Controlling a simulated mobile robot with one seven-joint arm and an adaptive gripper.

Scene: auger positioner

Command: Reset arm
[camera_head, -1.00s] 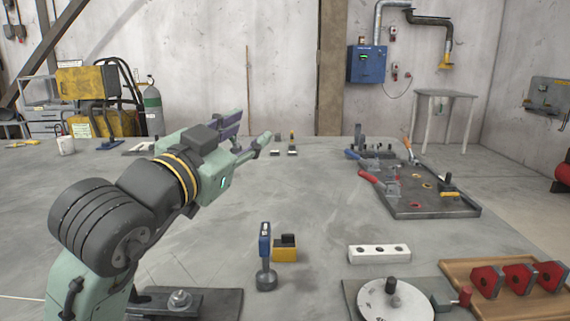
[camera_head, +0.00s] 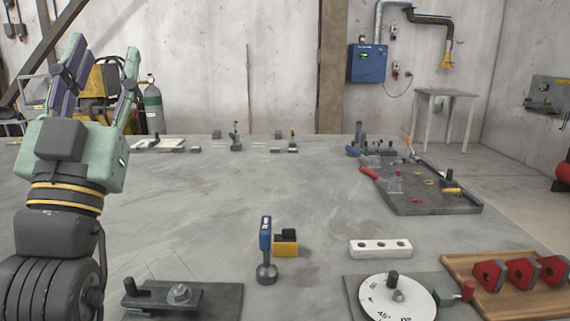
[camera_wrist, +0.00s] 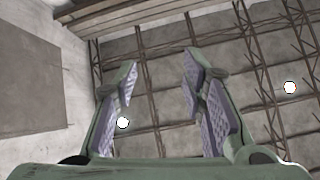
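My gripper (camera_head: 97,72) is raised at the left of the head view, pointing up, well above the table. Its two purple-padded fingers stand apart with nothing between them. In the wrist view the open fingers (camera_wrist: 160,85) face the ceiling beams and a wall, and no table object shows there. My arm covers the left edge of the table in the head view.
The grey table (camera_head: 200,225) has a round dial plate (camera_head: 385,308), a white block with holes (camera_head: 380,248), a blue-handled tool (camera_head: 265,250), a yellow-black block (camera_head: 286,243), red blocks on a wooden tray (camera_head: 470,275) and a clamp plate (camera_head: 215,300). The table's middle is clear.

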